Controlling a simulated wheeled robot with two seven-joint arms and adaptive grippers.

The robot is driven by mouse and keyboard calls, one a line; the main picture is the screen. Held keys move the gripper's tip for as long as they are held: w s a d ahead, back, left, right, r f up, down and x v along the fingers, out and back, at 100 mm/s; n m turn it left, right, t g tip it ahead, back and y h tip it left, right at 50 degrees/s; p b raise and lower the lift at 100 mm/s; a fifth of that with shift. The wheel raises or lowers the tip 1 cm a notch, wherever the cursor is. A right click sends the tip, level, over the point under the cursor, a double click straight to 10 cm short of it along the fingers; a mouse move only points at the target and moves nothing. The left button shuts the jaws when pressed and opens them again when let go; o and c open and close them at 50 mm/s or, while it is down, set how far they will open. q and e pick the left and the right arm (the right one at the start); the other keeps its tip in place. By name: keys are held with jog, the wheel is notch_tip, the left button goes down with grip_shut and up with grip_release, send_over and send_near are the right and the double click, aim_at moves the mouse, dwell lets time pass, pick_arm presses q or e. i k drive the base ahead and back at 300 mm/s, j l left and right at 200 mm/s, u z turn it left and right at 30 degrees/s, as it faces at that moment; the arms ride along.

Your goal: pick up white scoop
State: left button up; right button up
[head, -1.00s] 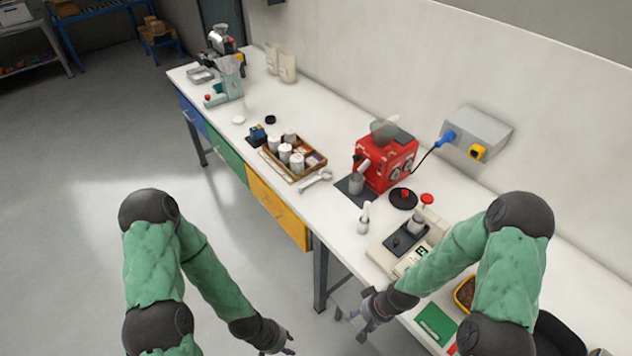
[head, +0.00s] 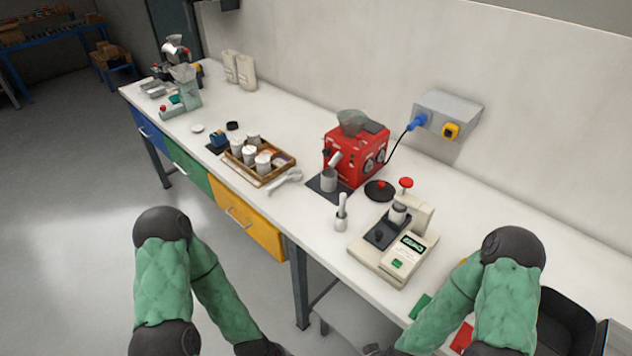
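A white scoop-like piece (head: 285,181) lies on the white bench, just right of the wooden tray and near the front edge. It seems to have a round end and a handle. Farther right, a small white cup with an upright handle (head: 341,214) stands before the red machine; I cannot tell whether it is a scoop or a mortar and pestle. My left gripper (head: 263,348) is at the bottom edge, below the bench front, its fingers mostly cut off. Neither touches these white things.
The wooden tray (head: 262,160) holds several white containers. The red machine (head: 355,150) stands behind a metal cup. A beige device (head: 392,242) and a black disc (head: 380,190) stand farther right. The yellow drawer (head: 246,217) faces the aisle.

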aim_at(295, 174)
jog(key=i+j+z, duration=0.15)
jog(key=j+z, duration=0.2)
jog(key=z, duration=0.15)
jog(key=j+z, duration=0.8)
jog(key=z, duration=0.2)
